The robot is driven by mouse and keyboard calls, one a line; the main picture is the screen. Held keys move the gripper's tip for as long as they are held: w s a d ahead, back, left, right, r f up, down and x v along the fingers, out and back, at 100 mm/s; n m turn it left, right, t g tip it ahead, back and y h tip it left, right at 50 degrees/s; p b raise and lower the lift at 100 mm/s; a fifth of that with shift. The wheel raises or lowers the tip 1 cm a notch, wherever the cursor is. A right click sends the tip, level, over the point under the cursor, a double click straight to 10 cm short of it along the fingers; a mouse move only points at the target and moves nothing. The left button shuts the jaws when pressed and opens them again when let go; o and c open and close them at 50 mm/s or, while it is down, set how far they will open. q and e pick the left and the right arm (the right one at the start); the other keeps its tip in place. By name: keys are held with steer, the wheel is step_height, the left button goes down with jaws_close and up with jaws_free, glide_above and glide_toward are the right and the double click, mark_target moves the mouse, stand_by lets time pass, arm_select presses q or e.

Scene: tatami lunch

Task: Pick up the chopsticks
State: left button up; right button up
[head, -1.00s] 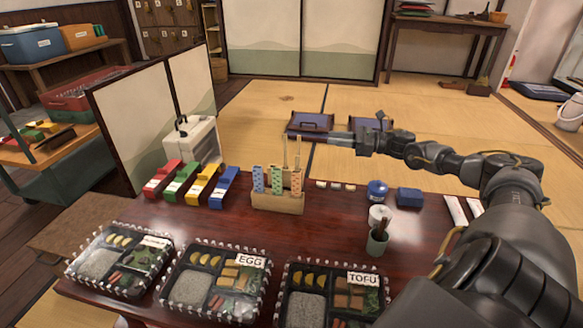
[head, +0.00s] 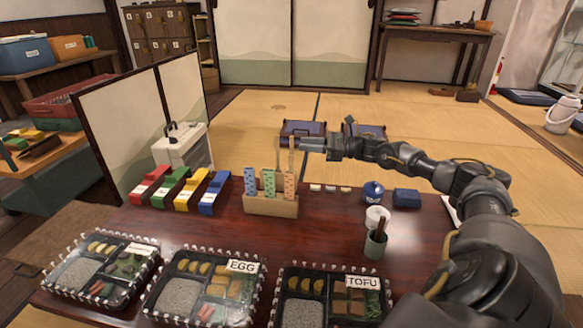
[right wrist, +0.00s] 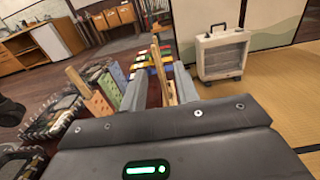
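A wooden holder (head: 272,206) stands at the table's back middle with blue, green and orange patterned sleeves (head: 269,182) in it. Two thin wooden chopsticks (head: 291,157) stand upright out of it, taller than the sleeves. My right gripper (head: 304,145) comes in from the right, level with the chopsticks' upper ends. In the right wrist view my right gripper (right wrist: 157,92) is open, its fingers apart. A wooden stick (right wrist: 156,68) shows between the fingers, and another (right wrist: 75,80) left of them. I cannot tell whether a finger touches either. My left gripper is out of view.
Several bento boxes (head: 203,290) line the table's front edge. Red, green, yellow and blue boxes (head: 212,192) lie left of the holder. A blue jar (head: 372,192), a white cup (head: 377,217) and a green cup with dark sticks (head: 375,243) stand right. A folding screen (head: 135,125) stands left.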

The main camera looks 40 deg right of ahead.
mark_target(292, 143)
steer(key=b+x, duration=0.3)
steer(key=x, duration=0.2)
steer(key=shift+a+r, duration=0.1)
steer(key=shift+a, duration=0.15)
steer(key=shift+c, duration=0.3)
jaws_close()
